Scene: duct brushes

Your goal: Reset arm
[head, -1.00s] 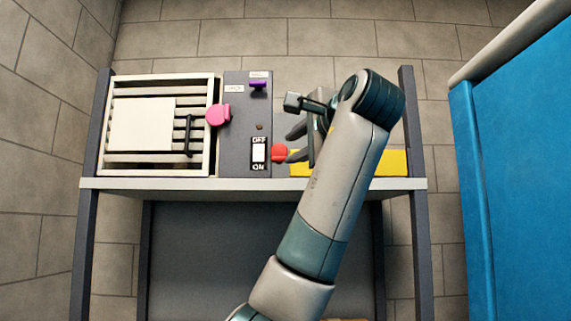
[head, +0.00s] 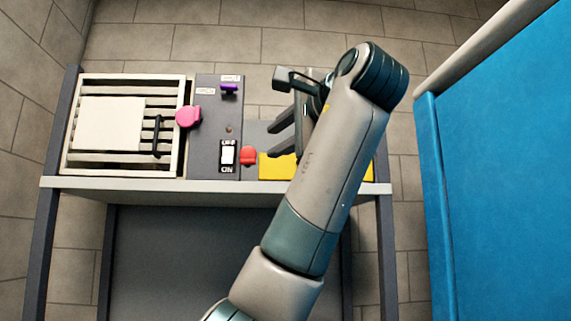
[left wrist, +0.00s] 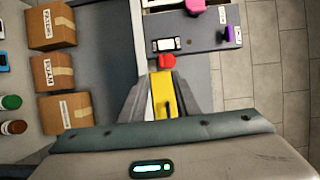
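My left gripper (head: 284,130) is over the right part of the workbench (head: 215,185), its two fingers apart and pointing left. In the left wrist view its fingers (left wrist: 160,100) show with a gap between them. A yellow strip (head: 275,168) lies on the bench below; in the left wrist view it (left wrist: 161,88) shows through the gap, and I see no grip on it. A red knob (head: 248,155) is left of the fingers, apart from them. My right gripper is not in view.
A grey panel (head: 205,150) carries a pink knob (head: 188,117), a purple knob (head: 229,88) and an OFF/ON switch (head: 228,155). A slatted vent (head: 72,150) with a pale plate is at left. A blue surface (head: 500,190) stands at right. Cardboard boxes (left wrist: 50,25) show in the left wrist view.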

